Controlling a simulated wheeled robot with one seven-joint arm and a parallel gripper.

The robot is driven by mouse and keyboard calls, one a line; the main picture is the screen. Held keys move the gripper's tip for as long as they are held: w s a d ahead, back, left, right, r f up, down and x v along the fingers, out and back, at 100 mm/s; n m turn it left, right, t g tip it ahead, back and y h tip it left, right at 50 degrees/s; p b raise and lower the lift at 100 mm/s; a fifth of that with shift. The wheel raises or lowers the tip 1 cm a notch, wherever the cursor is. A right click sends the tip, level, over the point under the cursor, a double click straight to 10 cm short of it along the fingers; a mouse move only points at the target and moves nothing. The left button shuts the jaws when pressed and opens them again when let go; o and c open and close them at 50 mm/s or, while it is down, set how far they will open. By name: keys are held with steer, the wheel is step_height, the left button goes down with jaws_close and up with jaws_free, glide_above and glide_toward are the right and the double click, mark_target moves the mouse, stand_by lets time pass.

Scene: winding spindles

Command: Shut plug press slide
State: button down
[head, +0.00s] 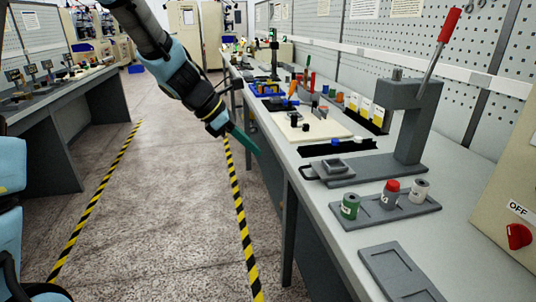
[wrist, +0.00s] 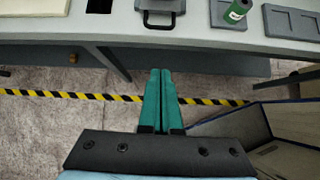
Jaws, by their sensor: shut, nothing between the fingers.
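The plug press (head: 420,125) is a dark grey frame with a raised lever ending in a red grip, standing on the bench. Its slide (head: 338,167) lies on the base plate, drawn out toward the bench's front edge, clear of the press head. A dark loop handle (head: 308,172) is on the slide's front end. In the wrist view the handle (wrist: 159,26) shows at the top, beyond my fingertips. My gripper (head: 256,150) has teal fingers, shut and empty, over the aisle in front of the bench. It also shows in the wrist view (wrist: 161,72), apart from the handle.
A grey tray (head: 428,209) with green, red and white-topped spools stands right of the press. An empty grey tray (head: 405,275) lies nearer. A cream board (head: 310,131) and coloured tools lie farther along the bench. The striped-tape aisle floor is clear.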

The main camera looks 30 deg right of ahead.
steer(key=d+r+p+x, duration=0.1)
steer(key=x, duration=0.5)
steer(key=d+r+p+x, duration=0.1)
steer(key=x, duration=0.6)
steer(key=shift+s+d, duration=0.3)
